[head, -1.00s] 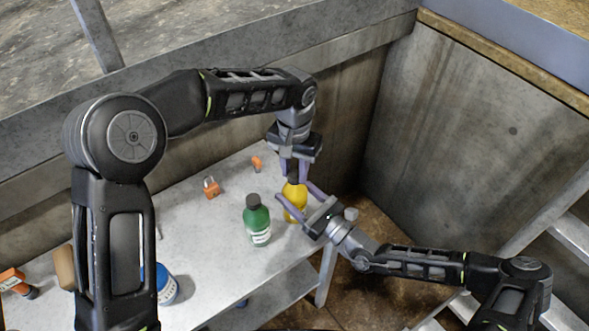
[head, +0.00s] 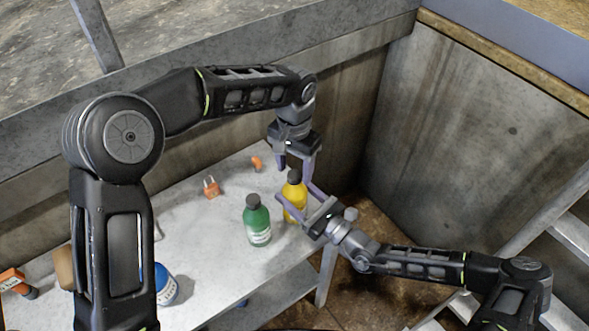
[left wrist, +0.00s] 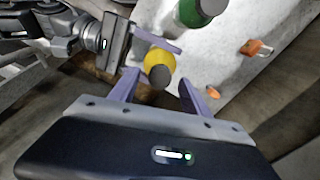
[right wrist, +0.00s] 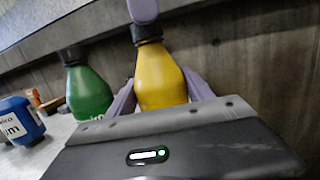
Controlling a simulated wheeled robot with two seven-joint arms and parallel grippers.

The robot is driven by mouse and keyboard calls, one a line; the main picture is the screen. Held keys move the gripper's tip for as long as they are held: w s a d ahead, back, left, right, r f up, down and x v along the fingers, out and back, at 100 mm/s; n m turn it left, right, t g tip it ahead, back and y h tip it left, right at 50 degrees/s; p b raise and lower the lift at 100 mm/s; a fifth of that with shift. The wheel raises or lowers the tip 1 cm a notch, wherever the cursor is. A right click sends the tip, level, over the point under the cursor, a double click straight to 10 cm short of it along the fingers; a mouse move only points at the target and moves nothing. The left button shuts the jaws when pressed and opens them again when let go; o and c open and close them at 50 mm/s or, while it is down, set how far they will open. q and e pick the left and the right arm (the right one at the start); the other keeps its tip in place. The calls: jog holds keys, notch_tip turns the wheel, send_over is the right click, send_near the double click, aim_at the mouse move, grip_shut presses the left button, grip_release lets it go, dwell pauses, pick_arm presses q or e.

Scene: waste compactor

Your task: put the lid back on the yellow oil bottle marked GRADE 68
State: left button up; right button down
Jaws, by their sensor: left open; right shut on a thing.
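The yellow bottle (head: 294,198) stands upright near the right end of the table, and no grade marking is legible. A dark lid (right wrist: 146,32) sits on its neck, looking level in the right wrist view; I cannot tell whether it is screwed tight. My right gripper (right wrist: 161,92) is shut around the bottle's body. My left gripper (left wrist: 158,84) is open above the bottle, its fingers apart on either side of the lid. One left finger shows just above the lid in the right wrist view.
A green bottle (head: 257,222) with a dark cap stands close left of the yellow one. An orange padlock (head: 211,187) and a small orange item (head: 256,163) lie farther back. A blue-and-white container (head: 165,285) is at the front left. Walls rise behind and to the right.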

aim_at(304, 201)
jog(key=shift+c, duration=1.5)
grip_release()
pick_arm(q)
notch_tip(304, 201, up, 11)
pick_arm(e)
jog(key=b+v, duration=0.2)
jog(key=v, duration=0.5)
jog(key=shift+d, duration=0.15)
pick_arm(q)
notch_tip(304, 201, down, 2)
pick_arm(e)
jog(key=shift+s+d, duration=0.2)
jog(key=shift+s, duration=0.1)
